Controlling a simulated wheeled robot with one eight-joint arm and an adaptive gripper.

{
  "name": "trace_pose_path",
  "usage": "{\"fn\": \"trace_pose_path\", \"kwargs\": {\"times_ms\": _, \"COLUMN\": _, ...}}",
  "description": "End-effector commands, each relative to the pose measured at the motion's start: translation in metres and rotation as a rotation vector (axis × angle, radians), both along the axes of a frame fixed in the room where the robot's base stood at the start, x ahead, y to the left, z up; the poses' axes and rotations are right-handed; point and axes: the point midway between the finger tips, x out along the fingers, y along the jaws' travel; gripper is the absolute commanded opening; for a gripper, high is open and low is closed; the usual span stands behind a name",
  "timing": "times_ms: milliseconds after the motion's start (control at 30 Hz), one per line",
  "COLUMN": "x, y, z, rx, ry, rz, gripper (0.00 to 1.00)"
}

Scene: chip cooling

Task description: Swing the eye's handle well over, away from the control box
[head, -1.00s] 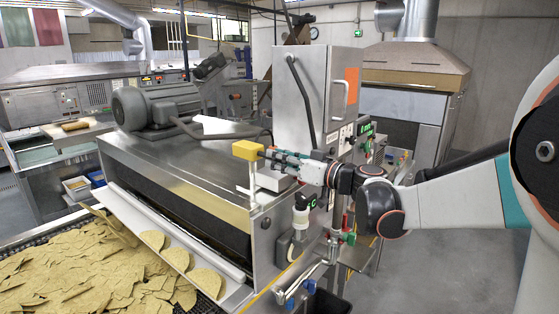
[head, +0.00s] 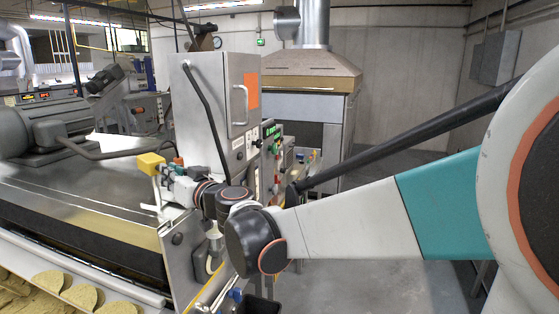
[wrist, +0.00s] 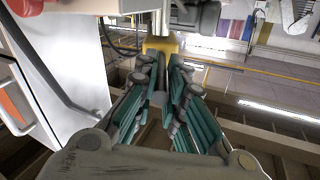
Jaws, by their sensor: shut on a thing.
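The eye shows as a small yellow block (head: 150,162) on a pale post at the near edge of the steel machine, left of the control box. My gripper (head: 172,180) is beside it, on its right, partly hidden by my wrist. In the wrist view the yellow block (wrist: 162,45) sits just beyond the fingertips. My gripper (wrist: 160,68) is shut there on the eye's handle, which the fingers mostly hide. The steel control box (head: 198,88) stands behind my gripper, with a bent black bar on its front; its side shows at the left of the wrist view (wrist: 75,60).
The machine's steel top (head: 85,190) spreads out to the left, with a grey motor (head: 45,130) on it. Chips (head: 80,297) lie at the lower left. A hooded unit (head: 310,75) stands behind. Grey floor is open to the right.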

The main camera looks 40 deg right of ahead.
Motion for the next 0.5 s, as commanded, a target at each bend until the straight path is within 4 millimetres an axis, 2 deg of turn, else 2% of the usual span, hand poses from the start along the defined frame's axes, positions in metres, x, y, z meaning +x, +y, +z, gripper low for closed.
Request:
{"fn": "trace_pose_path", "kwargs": {"times_ms": 200, "x": -0.0020, "y": 0.0002, "z": 0.0009, "rx": 0.001, "ry": 0.000, "rz": -0.065, "gripper": 0.00}}
{"fn": "trace_pose_path", "kwargs": {"times_ms": 500, "x": -0.0018, "y": -0.0006, "z": 0.0011, "rx": 0.001, "ry": 0.000, "rz": -0.072, "gripper": 0.00}}
